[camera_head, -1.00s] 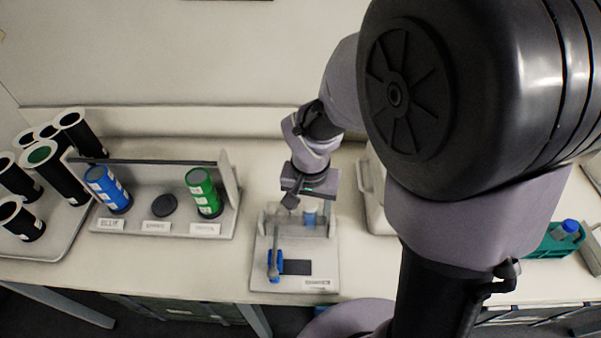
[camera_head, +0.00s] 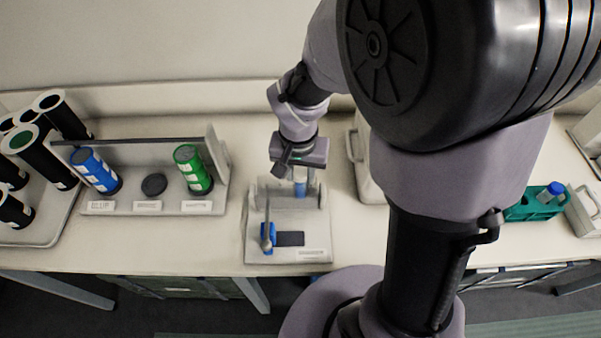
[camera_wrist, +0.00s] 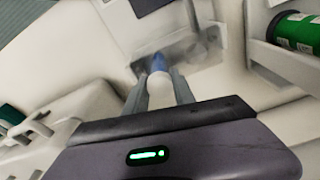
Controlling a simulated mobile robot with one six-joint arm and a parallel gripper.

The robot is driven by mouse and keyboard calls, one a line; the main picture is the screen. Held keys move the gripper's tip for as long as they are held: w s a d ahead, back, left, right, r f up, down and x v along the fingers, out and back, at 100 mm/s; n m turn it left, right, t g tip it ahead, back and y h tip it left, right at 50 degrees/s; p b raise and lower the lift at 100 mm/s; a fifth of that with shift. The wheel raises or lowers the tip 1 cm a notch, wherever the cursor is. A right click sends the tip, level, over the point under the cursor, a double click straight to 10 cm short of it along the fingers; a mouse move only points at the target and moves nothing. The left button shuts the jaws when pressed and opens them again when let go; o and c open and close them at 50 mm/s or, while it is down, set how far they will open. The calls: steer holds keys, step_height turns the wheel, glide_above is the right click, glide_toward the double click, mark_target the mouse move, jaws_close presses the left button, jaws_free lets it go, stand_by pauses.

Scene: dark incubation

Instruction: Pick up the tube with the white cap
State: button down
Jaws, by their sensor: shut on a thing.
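The tube with the white cap shows in the wrist view, its white cap (camera_wrist: 159,81) between my fingers and its blue body (camera_wrist: 157,61) beyond. In the head view its blue body (camera_head: 300,188) shows just below my gripper (camera_head: 297,172), at the clear holder of a small grey device (camera_head: 260,250). My gripper (camera_wrist: 160,88) is shut on the tube's capped end. The tube looks roughly upright. I cannot tell whether its lower end is still inside the holder.
Left of the device a grey rack (camera_head: 130,205) holds a blue canister (camera_head: 94,170) and a green canister (camera_head: 192,168), with a black disc (camera_head: 153,184) between. Black canisters stand in a tray (camera_head: 50,228) far left. A pale box (camera_head: 364,165) is close right. A green rack (camera_head: 528,208) is far right.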

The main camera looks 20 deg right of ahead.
steer(key=c, duration=1)
jaws_free()
steer(key=shift+o, duration=0.2)
step_height(320, 180, up, 17)
steer(key=s+a+p, duration=0.1)
steer(key=s+p, duration=0.1)
steer(key=p, duration=0.3)
steer(key=shift+r+p, duration=0.15)
steer(key=shift+p, duration=0.2)
